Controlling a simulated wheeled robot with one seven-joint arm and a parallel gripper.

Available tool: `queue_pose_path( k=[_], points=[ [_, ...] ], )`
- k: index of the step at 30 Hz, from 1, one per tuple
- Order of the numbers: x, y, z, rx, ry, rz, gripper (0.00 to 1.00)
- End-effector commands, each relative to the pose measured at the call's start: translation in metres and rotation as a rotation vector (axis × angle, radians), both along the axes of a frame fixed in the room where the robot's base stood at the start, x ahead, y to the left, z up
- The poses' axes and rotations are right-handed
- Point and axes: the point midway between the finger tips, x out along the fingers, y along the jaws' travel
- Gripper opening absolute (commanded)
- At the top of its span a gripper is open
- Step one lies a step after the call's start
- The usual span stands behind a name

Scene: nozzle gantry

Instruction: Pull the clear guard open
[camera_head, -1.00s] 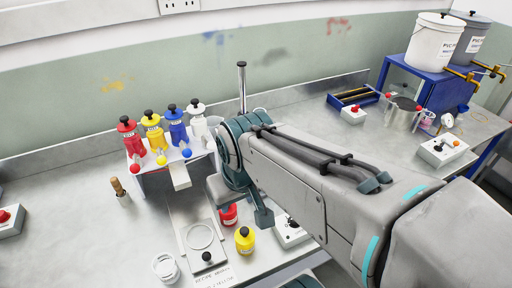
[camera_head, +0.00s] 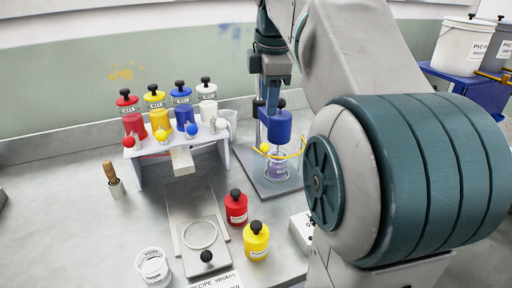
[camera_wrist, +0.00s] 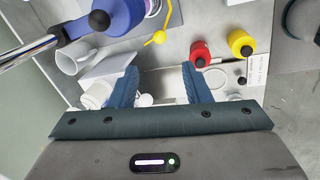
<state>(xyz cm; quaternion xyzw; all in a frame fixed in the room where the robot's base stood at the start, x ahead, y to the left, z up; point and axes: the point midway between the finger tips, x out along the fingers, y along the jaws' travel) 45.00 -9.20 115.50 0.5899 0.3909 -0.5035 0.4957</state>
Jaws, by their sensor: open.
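The clear guard shows in the head view as a yellow-edged panel (camera_head: 291,154) around the front of the blue mixer head (camera_head: 279,126). A yellow ball knob (camera_head: 265,147) sits at its left end. In the wrist view the knob (camera_wrist: 159,37) hangs off the yellow edge, beyond my fingertips. My gripper (camera_wrist: 160,68) is open and empty, its two blue fingers apart. In the head view my wrist comes down right behind the mixer head, and the fingers are hard to tell from it.
The white nozzle stand (camera_head: 226,160) with red, yellow, blue and white bottles is left of the mixer. A red jar (camera_head: 236,207) and a yellow jar (camera_head: 256,241) stand in front.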

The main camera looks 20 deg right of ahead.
Motion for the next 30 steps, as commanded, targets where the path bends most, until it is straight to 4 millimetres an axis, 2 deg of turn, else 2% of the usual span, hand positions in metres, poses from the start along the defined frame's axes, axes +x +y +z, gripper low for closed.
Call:
queue_pose_path(
  k=[5, 15, 19, 24, 30],
  points=[
    [0.004, -0.001, -0.019, -0.001, 0.004, 0.01, 0.44],
    [0.017, -0.004, -0.09, -0.001, 0.003, 0.009, 0.44],
    [0.021, -0.005, -0.111, -0.001, 0.002, 0.008, 0.44],
    [0.025, -0.005, -0.129, -0.001, 0.002, 0.008, 0.44],
    [0.026, -0.006, -0.134, -0.002, -0.001, 0.008, 0.44]
  ],
)
